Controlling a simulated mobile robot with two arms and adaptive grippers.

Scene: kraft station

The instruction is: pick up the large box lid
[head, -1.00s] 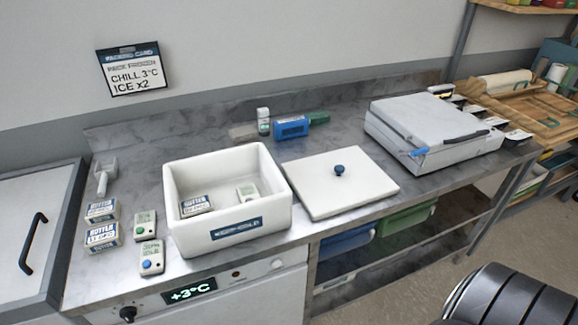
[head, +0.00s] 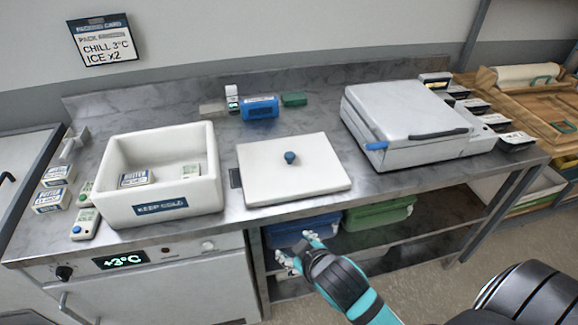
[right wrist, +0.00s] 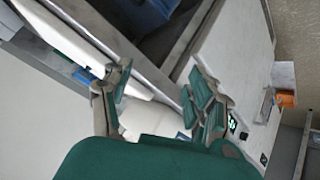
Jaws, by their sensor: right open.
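The large box lid (head: 272,180) is a flat white square panel with a dark blue knob (head: 290,157) on top. It lies flat on the grey counter, right of the white box (head: 119,212) labelled "KEEP COLD". The box is open on top and holds a small labelled carton (head: 136,178) and a small pale item with a green mark. My right gripper (head: 303,252) is open and empty, low in front of the counter edge and below the lid. Its spread fingers also show in the right wrist view (right wrist: 160,95). My left gripper is not in view.
A large grey-white lidded case (head: 402,110) stands right of the lid. A blue pack (head: 259,108) and a green one (head: 293,99) lie behind it. Small cartons and devices sit left of the box. Blue and green bins fill the shelf below.

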